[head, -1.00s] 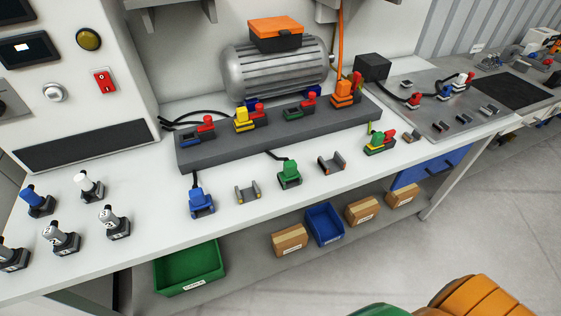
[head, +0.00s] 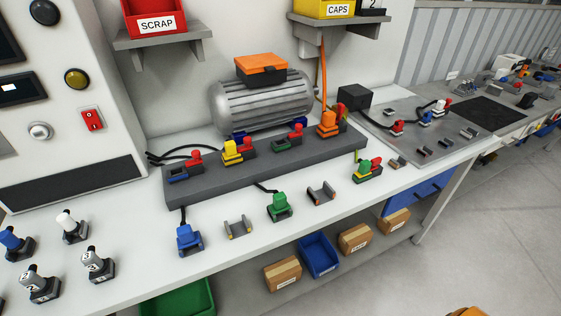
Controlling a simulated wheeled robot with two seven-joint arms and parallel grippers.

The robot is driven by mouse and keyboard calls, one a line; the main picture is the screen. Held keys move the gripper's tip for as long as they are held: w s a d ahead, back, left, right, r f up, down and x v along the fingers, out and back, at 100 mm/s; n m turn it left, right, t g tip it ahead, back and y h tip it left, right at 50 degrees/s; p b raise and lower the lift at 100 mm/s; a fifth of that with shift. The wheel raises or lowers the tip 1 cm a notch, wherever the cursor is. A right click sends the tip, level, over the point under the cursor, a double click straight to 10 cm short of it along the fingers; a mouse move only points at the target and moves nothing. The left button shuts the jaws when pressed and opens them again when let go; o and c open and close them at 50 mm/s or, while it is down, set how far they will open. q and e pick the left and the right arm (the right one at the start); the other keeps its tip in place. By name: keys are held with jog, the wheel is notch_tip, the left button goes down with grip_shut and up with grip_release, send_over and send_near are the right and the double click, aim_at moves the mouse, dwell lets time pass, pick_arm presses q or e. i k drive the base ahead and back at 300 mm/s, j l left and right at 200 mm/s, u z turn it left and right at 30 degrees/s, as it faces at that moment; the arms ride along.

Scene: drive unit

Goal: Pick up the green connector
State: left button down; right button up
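A green connector (head: 280,205) stands on the white bench in front of the grey block, with a black cable running back from it. A second green connector (head: 364,168) sits farther right in a dark holder with a red part beside it. Neither of my grippers shows in the head view, and nothing is touching the green connectors.
A blue connector (head: 188,238) and two empty brackets (head: 238,226) (head: 321,193) stand near the green connector. The long grey block (head: 265,168) carries yellow, red and orange parts behind it. Several knobbed units (head: 98,264) stand at left. Boxes lie on the lower shelf.

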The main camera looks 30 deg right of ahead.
aim_at(279, 205)
jog(key=i+l, duration=0.1)
jog(key=l, duration=0.25)
jog(key=i+l, duration=0.1)
jog(key=l, duration=0.25)
jog(key=i+l, duration=0.1)
jog(key=l, duration=0.25)
jog(key=i+l, duration=0.1)
jog(key=l, duration=0.2)
jog(key=k, duration=0.5)
jog(key=i, duration=0.5)
jog(key=z, duration=0.05)
